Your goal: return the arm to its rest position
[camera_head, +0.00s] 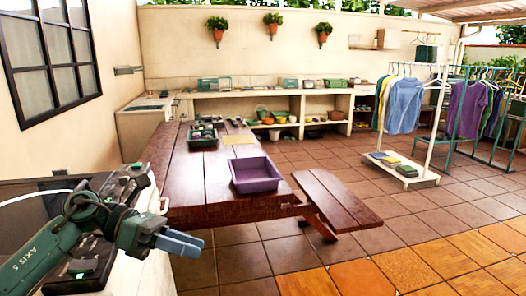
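My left arm comes in from the left edge in the lower left of the head view. Its gripper (181,243) has blue-grey fingers that point to the right and lie side by side with no clear gap. Nothing shows between them. The gripper is in front of the near end of a dark red wooden table (205,180), apart from it as far as I can see. My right arm and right gripper are not in view.
A purple bin (256,175) and a dark green tray (203,137) stand on the table. A bench (338,200) is on its right. A white clothes rack (435,130) stands farther right. A counter (270,92) lines the back wall. The tiled floor in front is clear.

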